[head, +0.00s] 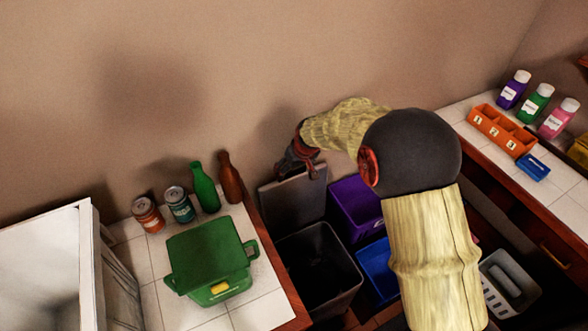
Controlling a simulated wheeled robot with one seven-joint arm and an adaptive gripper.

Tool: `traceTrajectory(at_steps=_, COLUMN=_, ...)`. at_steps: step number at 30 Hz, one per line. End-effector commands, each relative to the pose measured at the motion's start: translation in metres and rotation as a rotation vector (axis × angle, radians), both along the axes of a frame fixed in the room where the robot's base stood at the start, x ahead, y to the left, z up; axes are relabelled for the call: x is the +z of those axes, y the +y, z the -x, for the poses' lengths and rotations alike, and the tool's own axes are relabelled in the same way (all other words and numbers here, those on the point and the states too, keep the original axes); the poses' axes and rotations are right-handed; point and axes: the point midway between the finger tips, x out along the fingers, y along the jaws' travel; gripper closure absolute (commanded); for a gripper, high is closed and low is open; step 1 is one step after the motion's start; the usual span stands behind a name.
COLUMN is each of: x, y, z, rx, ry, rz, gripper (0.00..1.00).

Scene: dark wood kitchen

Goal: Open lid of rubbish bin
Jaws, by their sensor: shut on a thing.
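The dark grey rubbish bin (347,258) stands on the floor between the two counters. Its grey lid (293,205) is raised nearly upright at the back of the bin, close to the wall, and the dark inside of the bin shows. My gripper (299,170) is at the lid's top edge and is shut on it. The fingertips are small and partly hidden behind the lid edge and the wrist.
A purple bin (345,205) and a blue bin (376,265) stand to the right, partly behind my arm. The left counter holds a green box (208,252), two cans (180,204) and two bottles (205,187). Bottles (535,104) and an orange tray (497,128) are on the right counter.

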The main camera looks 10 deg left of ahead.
Motion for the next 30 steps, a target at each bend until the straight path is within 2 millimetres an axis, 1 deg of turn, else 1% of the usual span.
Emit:
traceTrajectory(at_steps=2, x=0.000, y=0.000, z=0.000, rx=0.000, ry=0.000, rz=0.000, gripper=0.56)
traceTrajectory(at_steps=9, x=0.000, y=0.000, z=0.000, rx=0.000, ry=0.000, rz=0.000, gripper=0.70)
traceTrajectory(at_steps=14, x=0.000, y=-0.004, z=0.004, rx=0.000, ry=0.001, rz=0.001, gripper=0.70)
traceTrajectory(at_steps=17, x=0.001, y=-0.012, z=0.015, rx=-0.001, ry=0.002, rz=0.000, gripper=0.70)
traceTrajectory(at_steps=24, x=0.000, y=-0.035, z=0.047, rx=-0.001, ry=0.003, rz=0.001, gripper=0.70)
traceTrajectory(at_steps=30, x=-0.002, y=-0.045, z=0.060, rx=0.000, ry=0.004, rz=0.002, gripper=0.70)
